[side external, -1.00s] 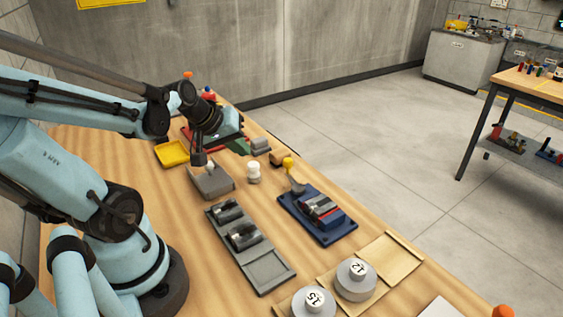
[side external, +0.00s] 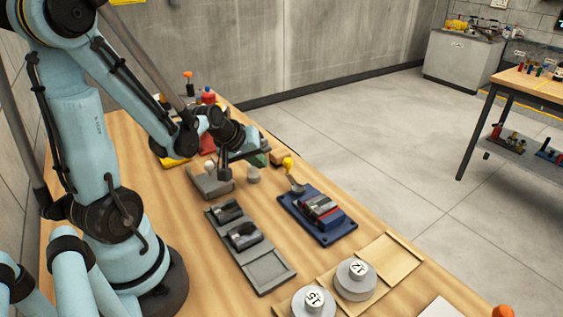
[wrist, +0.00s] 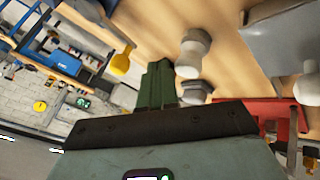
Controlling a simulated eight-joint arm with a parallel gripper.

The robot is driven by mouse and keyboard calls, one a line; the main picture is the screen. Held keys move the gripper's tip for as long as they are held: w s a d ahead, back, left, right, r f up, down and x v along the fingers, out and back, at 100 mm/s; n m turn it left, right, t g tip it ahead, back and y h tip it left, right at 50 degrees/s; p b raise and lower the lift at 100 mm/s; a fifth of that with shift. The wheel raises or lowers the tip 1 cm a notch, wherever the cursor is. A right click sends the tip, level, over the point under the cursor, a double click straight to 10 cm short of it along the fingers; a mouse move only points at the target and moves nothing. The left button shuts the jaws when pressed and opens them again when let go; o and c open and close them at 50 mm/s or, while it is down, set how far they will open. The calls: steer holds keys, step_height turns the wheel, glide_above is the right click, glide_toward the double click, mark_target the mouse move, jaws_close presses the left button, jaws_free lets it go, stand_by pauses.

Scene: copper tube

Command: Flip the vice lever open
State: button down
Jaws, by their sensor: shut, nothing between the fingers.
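The vice (side external: 322,210) has a dark blue base with grey and red jaws and stands on the wooden bench. Its lever (side external: 296,184) stands up from the far-left end of the base, tilted slightly left, with a yellow knob (side external: 288,163) on top. A yellow knob on a grey stem (wrist: 121,62) also shows in the wrist view.
A grey block with a white knob (side external: 208,167) and a pale cylinder (side external: 253,175) stand close by my gripper. A grey tray (side external: 269,270) with dark parts lies in front. Two round weights (side external: 355,281) stand at the near end. Green and red items are behind.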

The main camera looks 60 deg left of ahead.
steer(key=shift+w+d, duration=0.5)
steer(key=shift+w, duration=0.3)
steer(key=shift+w+d, duration=0.45)
steer(key=shift+w, duration=0.3)
steer(key=shift+w+a+m+h, duration=0.15)
steer(key=shift+w+m+h, duration=0.25)
steer(key=shift+m, duration=0.2)
steer(key=shift+w+a+m+h, duration=0.15)
steer(key=shift+w+m+h, duration=0.55)
steer(key=shift+m, duration=0.3)
steer(key=w+m+h, duration=0.1)
steer(key=m, duration=0.1)
steer(key=w+m+h, duration=0.1)
steer(key=shift+w+m+g, duration=0.3)
steer(key=shift+m+g, duration=0.1)
steer(key=w+m+h, duration=0.1)
steer(key=d+m+g, duration=0.1)
steer(key=shift+w+d+m+h, duration=0.1)
steer(key=shift+w+m+h, duration=0.25)
steer(key=shift+m+h, duration=0.05)
steer(key=m, duration=0.1)
steer(key=w+d+m+g+h, duration=0.1)
steer(key=shift+w+m, duration=0.25)
steer(key=shift+m, duration=0.05)
steer(key=m, duration=0.1)
steer(key=w+d+m+g+h, duration=0.1)
steer(key=shift+d+m+g, duration=0.25)
steer(key=shift+m+g, duration=0.05)
steer(key=shift+w+d, duration=0.2)
steer(key=shift+d, duration=0.15)
